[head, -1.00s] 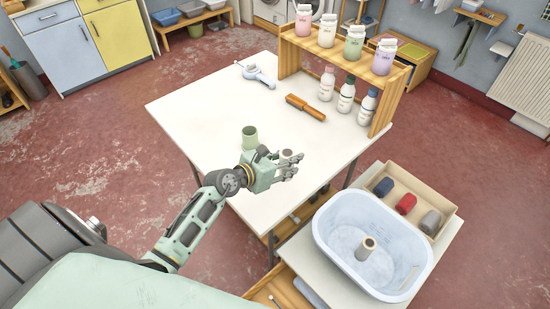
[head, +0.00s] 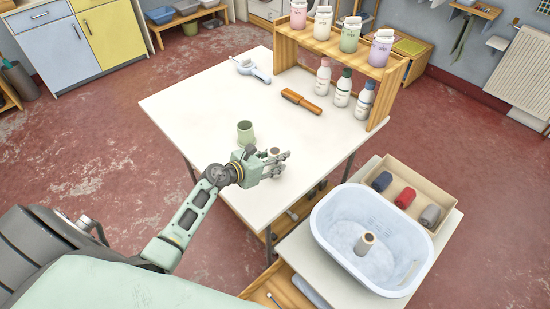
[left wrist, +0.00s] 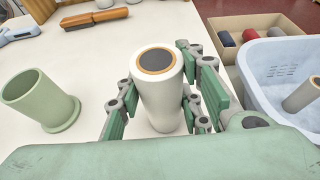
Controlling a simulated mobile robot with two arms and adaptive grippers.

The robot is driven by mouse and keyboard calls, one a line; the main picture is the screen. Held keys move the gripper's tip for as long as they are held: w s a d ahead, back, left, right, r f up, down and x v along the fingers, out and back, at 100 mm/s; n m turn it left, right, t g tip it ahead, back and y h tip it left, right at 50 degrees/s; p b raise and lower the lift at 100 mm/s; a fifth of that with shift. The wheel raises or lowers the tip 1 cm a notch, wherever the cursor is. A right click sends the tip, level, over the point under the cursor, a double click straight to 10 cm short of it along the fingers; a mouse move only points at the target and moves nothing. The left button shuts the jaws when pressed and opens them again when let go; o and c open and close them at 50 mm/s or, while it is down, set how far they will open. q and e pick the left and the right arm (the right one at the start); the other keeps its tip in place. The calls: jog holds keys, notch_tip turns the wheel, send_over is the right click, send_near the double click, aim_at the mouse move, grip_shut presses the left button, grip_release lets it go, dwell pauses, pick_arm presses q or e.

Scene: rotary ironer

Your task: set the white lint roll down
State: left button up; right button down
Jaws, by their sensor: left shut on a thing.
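The white lint roll (left wrist: 158,95) stands upright between the fingers of my left gripper (left wrist: 160,108) in the left wrist view, with its brown-ringed dark top showing. In the head view my left gripper (head: 275,164) is shut on the roll (head: 274,151) at the front right of the white table (head: 200,108). The fingers hide much of the roll there, and I cannot tell whether its base touches the table. My right gripper is not in view.
A green cup (head: 245,133) stands close to the left gripper. A brush (head: 301,102), bottles (head: 343,92) and a wooden shelf (head: 378,108) are farther back. A tub (head: 325,222) holding another roll (head: 364,243) is at right, beside a box of coloured rolls (head: 446,200). The table's left part is clear.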

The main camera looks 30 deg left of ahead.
pick_arm(q)
jog(key=o, duration=1.2)
jog(key=shift+f, duration=0.15)
jog(key=shift+r, duration=0.25)
jog(key=shift+v, duration=6)
jog(key=shift+f, duration=0.15)
